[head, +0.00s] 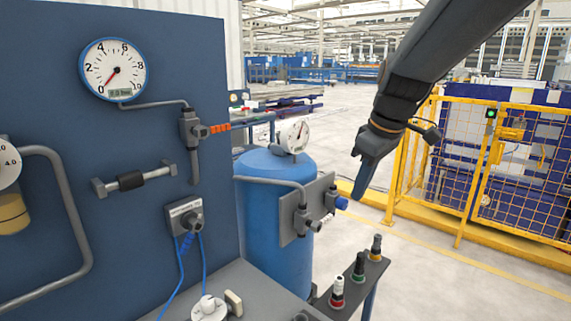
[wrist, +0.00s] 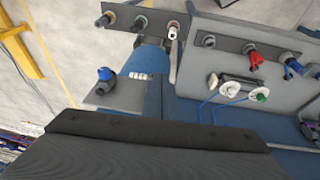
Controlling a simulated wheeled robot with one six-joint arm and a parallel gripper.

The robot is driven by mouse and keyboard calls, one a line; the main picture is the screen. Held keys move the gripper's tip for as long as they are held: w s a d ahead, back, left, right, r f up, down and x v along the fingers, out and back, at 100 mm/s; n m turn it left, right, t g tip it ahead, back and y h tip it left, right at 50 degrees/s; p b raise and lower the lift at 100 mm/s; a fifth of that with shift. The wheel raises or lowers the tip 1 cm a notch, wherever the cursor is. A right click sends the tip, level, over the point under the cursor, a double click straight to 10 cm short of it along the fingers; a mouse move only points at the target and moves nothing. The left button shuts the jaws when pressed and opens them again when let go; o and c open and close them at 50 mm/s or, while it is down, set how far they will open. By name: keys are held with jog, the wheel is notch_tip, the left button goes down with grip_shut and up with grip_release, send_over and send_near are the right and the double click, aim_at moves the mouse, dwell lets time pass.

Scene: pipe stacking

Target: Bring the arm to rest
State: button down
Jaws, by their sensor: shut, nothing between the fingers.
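My arm reaches in from the top right of the head view, with my gripper (head: 360,190) hanging at its end, pointing down. The gripper is shut and empty. It is in free air, to the right of the blue tank (head: 262,225) in the picture and in front of the yellow fence. It looks apart from everything around it.
A blue panel (head: 150,200) with a round gauge (head: 113,69) and grey pipes stands at the left. A narrow rack (head: 350,287) with several fittings is below my gripper. A yellow mesh fence (head: 450,180) is at the right. Open floor (head: 440,280) lies between.

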jog(key=s+d+f+m+g+h, duration=0.1)
jog(key=s+f+m, duration=0.8)
jog(key=s+f, duration=0.9)
jog(key=shift+d+f+g+h, duration=0.25)
jog(key=shift+d+g+h, duration=0.15)
jog(key=shift+d, duration=0.15)
